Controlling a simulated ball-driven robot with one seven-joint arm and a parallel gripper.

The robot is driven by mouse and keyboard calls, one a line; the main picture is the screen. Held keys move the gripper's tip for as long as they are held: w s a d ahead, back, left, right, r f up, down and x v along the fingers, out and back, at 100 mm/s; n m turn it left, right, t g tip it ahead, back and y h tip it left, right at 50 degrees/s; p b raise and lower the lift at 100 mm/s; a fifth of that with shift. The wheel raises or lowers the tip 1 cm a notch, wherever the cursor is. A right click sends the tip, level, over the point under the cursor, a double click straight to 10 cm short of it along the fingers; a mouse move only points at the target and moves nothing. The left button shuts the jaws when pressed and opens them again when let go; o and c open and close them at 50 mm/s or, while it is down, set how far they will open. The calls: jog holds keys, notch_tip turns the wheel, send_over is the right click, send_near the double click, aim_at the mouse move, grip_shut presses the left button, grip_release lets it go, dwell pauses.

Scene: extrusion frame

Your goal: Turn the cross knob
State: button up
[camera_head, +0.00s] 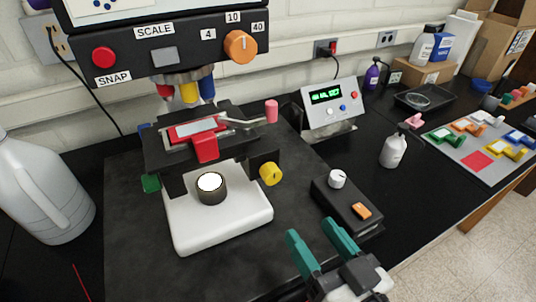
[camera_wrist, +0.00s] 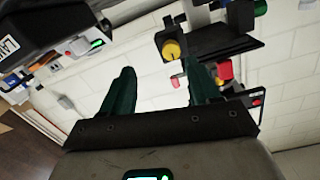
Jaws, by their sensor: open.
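No knob carries a readable "cross" label, so I cannot tell which is the cross knob. A yellow round knob (camera_head: 270,174) sits on the right side of the microscope stage (camera_head: 160,158); it also shows in the wrist view (camera_wrist: 171,50). A green knob (camera_head: 150,183) is at the stage's left. An orange knob (camera_head: 240,46) is on the upper panel, beside the numbers 4, 10 and 40. A white knob (camera_head: 337,179) stands on a black box. My gripper (camera_head: 310,229) is open and empty, in front of that box and apart from every knob.
The white microscope base (camera_head: 222,222) has a lit round lens. A pink-tipped lever (camera_head: 271,111) sticks out right of the stage. A display box (camera_head: 331,108), a white bottle (camera_head: 394,149) and a grey tray (camera_head: 482,145) stand to the right. A large jug (camera_head: 42,195) is at left.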

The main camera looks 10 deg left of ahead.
aim_at(275, 178)
jog(key=shift+y, duration=0.3)
jog(key=x, duration=0.4)
jog(key=r+x, duration=0.1)
jog(key=x, duration=0.2)
jog(key=r+x, duration=0.1)
jog(key=x, duration=0.3)
jog(key=shift+w+a+r, duration=0.1)
jog(key=shift+a+r, duration=0.15)
jog(key=shift+a, duration=0.3)
jog(key=shift+c, duration=0.2)
jog(key=c, duration=1)
jog(key=shift+n, duration=0.3)
